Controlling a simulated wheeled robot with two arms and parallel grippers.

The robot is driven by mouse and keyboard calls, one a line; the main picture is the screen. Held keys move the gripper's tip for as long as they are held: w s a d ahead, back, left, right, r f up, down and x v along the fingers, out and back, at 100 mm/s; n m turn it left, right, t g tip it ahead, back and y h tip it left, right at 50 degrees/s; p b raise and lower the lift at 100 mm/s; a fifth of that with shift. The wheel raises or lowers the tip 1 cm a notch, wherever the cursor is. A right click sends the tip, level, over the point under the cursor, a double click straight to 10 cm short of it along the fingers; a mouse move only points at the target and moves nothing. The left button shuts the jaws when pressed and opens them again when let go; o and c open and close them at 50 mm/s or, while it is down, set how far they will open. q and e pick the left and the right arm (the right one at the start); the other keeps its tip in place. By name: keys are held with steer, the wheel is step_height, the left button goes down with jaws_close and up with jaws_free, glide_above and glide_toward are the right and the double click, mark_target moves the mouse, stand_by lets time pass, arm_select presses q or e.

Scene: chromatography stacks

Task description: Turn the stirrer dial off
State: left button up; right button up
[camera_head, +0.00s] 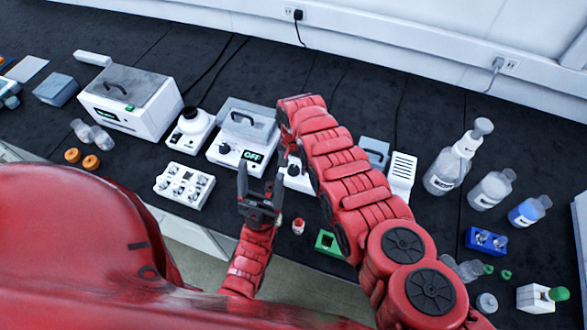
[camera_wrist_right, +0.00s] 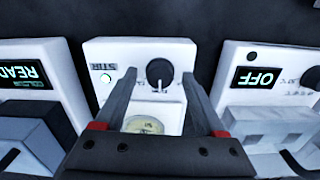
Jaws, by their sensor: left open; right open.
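The stirrer (camera_wrist_right: 135,52) is a white box labelled STIR with a lit green light and a round black dial (camera_wrist_right: 158,72). A white mark shows on the lower side of the dial in the right wrist view. My right gripper (camera_wrist_right: 160,82) is open, with one finger on each side of the dial in that view; I cannot tell whether they touch it. In the head view my right arm hides most of the stirrer (camera_head: 297,181) and its gripper. My left gripper (camera_head: 261,176) is open and empty, in front of the OFF device, left of the stirrer.
A white device reading OFF (camera_head: 228,151) stands close to the stirrer's left in the head view. A device reading READY (camera_wrist_right: 22,72) is on its other side.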

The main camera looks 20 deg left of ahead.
steer(key=shift+f, duration=0.15)
jaws_close()
stand_by(0.4)
